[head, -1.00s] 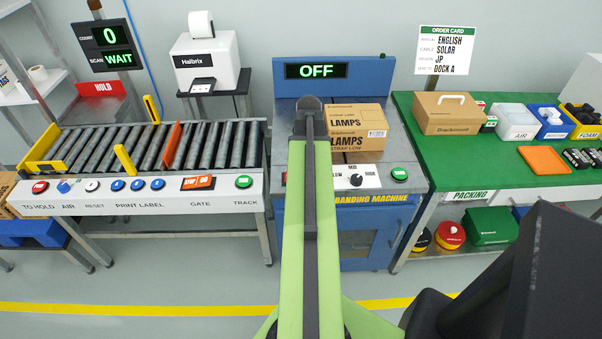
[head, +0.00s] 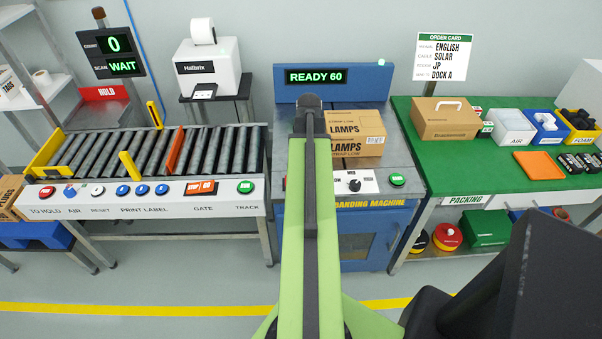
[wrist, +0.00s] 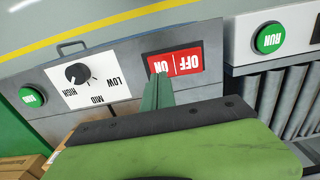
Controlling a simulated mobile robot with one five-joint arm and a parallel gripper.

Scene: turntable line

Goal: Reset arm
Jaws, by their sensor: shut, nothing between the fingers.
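My gripper (wrist: 157,85) is shut and empty in the wrist view. Its fingertips are at the lower edge of the red OFF/ON switch (wrist: 176,63) on the banding machine's panel; I cannot tell whether they touch it. In the head view my green arm reaches forward over the banding machine (head: 376,222) and hides the gripper and that switch. The machine's display (head: 317,76) reads READY 60, and a small green lamp (head: 381,62) shows on top of it.
A LAMPS carton (head: 357,131) lies on the machine, right of my arm. The speed knob (wrist: 77,73) and a green button (wrist: 31,97) are beside the switch. The roller conveyor (head: 200,150) is left, the green packing table (head: 460,185) right.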

